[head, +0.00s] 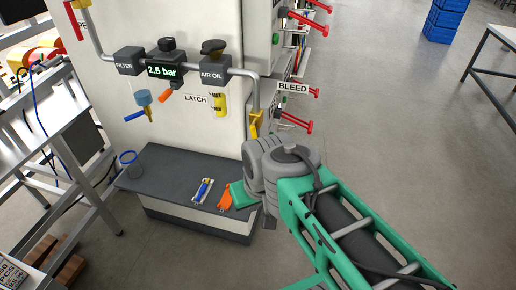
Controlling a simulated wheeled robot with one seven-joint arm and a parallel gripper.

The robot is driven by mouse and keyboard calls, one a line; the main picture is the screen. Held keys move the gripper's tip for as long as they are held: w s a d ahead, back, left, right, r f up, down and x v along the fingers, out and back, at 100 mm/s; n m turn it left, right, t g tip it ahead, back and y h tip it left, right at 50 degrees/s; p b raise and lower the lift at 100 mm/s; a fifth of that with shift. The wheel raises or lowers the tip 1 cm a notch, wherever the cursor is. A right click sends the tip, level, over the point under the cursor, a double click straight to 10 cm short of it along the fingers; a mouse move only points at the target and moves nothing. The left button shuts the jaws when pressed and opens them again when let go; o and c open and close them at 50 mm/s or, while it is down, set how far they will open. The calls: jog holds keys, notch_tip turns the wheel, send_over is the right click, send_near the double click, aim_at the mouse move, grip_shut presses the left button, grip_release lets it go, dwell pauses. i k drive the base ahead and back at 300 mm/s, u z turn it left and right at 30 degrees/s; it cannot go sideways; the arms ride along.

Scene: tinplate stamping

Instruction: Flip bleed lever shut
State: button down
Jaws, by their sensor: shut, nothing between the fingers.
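A yellow lever (256,121) sits at the lower end of the grey pipe, left of and below the BLEED label (293,87). It looks to be the bleed lever; its lower part is close to my wrist in the picture, and its exact angle is hard to tell. My arm comes in from the lower right, and its grey wrist covers the area just below the lever.
A gauge (165,71) reads 2.5 bar. Blue (135,116) and orange (166,96) handles hang below the line. Red handles (296,121) stick out at right. Open floor lies right.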

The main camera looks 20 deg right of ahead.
aim_at(254, 134)
jog(key=z, duration=0.65)
jog(key=i, duration=0.15)
jog(key=u, duration=0.4)
jog(key=k, duration=0.6)
jog(key=u, duration=0.95)
jog(key=i, duration=0.9)
jog(key=u, duration=0.75)
